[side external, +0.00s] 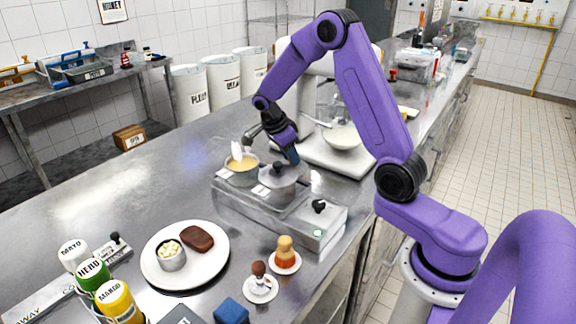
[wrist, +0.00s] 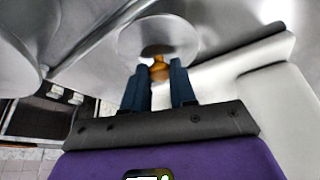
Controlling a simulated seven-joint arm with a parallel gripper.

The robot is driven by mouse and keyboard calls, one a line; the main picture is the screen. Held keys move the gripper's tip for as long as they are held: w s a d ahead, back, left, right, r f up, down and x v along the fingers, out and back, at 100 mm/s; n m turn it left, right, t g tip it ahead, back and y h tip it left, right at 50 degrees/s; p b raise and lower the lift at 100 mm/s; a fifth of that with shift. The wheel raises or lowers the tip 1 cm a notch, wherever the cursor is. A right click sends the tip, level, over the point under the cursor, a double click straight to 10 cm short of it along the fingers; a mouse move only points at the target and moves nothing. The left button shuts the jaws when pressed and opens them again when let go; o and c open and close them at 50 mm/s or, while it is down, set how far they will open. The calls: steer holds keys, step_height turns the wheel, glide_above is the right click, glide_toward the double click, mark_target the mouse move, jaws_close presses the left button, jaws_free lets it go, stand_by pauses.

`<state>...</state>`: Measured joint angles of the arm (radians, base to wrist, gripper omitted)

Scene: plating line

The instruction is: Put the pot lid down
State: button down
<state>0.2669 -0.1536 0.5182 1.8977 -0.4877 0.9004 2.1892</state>
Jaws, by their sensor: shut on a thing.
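My gripper (side external: 289,154) is low over the steel counter unit at mid-picture. In the wrist view, its two dark blue fingers (wrist: 158,85) are shut on the orange-brown knob (wrist: 157,70) of a round grey metal pot lid (wrist: 160,30). In the side view, a grey round cover (side external: 277,182) with a dark knob is just below and left of the fingers. I cannot tell whether it is the held lid or whether that lid touches anything. An uncovered pot of yellow soup (side external: 242,163) is left of it, with a utensil in it.
A white scale-like stand with a bowl (side external: 341,136) is close behind the gripper. A plate (side external: 205,240) with food, two small figures on saucers and several bottles stand in front.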

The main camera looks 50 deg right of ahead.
steer(key=shift+w+d+f, duration=0.1)
steer(key=shift+w+f, duration=0.2)
steer(key=shift+f, duration=0.05)
steer(key=shift+w+f, duration=0.15)
steer(key=shift+f, duration=1.55)
steer(key=shift+f, duration=0.1)
steer(key=c, duration=0.9)
jaws_free()
steer(key=v, duration=1.2)
steer(key=shift+w, duration=0.1)
